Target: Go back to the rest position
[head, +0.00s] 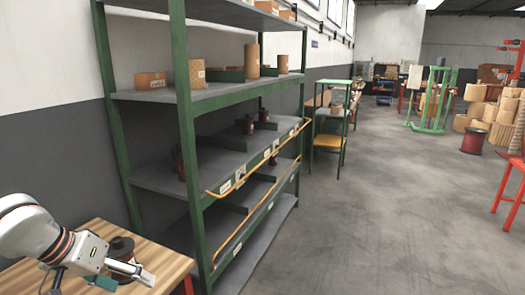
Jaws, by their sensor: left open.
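My left arm comes in from the left edge, and my left gripper (124,275) is low over the wooden table (165,262) at the bottom left. The gripper is open, and I see nothing between its fingers. A dark coil spool (121,247) stands on the table right beside the gripper and is partly covered by it. I cannot tell whether they touch. My right gripper is not in view.
A green-framed shelf rack (187,150) stands close behind the table, with cardboard boxes (151,80) and dark red spools (249,125). The grey floor (370,210) to the right is open. A red stand (508,195) is at the right edge.

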